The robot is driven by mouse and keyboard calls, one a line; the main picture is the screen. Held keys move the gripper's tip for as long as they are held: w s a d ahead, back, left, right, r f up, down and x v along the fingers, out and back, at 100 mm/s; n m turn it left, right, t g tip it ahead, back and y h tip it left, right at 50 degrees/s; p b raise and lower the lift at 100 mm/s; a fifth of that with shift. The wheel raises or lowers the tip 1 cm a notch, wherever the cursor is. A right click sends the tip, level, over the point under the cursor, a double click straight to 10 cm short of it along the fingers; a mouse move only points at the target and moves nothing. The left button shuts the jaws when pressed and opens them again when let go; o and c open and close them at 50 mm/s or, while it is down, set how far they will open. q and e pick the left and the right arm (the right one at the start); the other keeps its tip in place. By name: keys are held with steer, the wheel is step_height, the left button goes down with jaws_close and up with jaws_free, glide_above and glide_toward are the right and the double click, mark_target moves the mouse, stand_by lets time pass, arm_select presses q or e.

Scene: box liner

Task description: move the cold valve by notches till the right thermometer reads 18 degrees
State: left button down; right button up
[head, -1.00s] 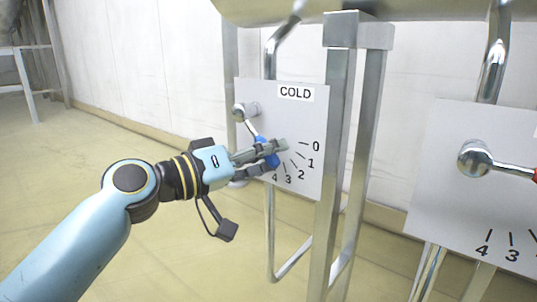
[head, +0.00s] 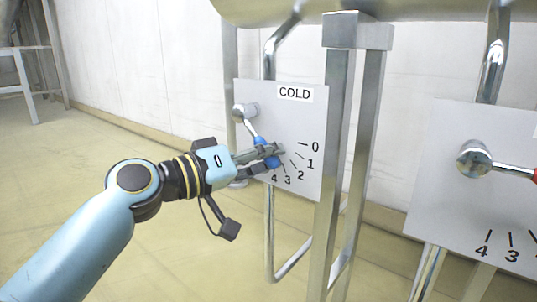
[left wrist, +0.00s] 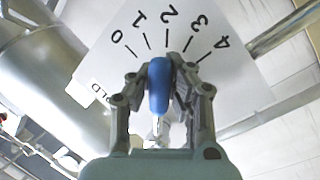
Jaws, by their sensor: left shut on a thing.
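The cold valve's blue lever handle (head: 267,154) is on the white panel (head: 310,181) labelled COLD, with a scale from 0 to 4. The lever slants down and right from its pivot (head: 242,112). My left gripper (head: 272,155) is shut on the blue handle, which also shows between its fingers in the left wrist view (left wrist: 158,88). There the handle's tip points close to the 2 mark, but the slanted view makes the exact notch unsure. No thermometer is in view. My right gripper is not in view.
A second scale panel (head: 437,199) stands at the right, with a lever (head: 508,168) that has a red handle. A metal frame post (head: 339,130) stands between the two panels. Pipes run behind them.

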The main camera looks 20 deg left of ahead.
arm_select(q)
steer(key=shift+f, duration=0.15)
steer(key=a+f+m+b, duration=0.1)
steer(key=m, duration=0.1)
steer(key=w+a+m+g+b, duration=0.1)
steer(key=m, duration=0.1)
steer(key=shift+a+f+y, duration=0.3)
steer(key=shift+f+y, duration=0.05)
steer(key=shift+y, duration=0.05)
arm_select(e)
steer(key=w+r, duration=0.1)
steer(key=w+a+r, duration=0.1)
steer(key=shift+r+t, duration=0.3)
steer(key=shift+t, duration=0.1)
arm_select(q)
steer(key=c, duration=1.2)
jaws_free()
steer(key=shift+s+a, duration=0.1)
steer(key=shift+o, duration=0.2)
steer(key=shift+r, duration=0.1)
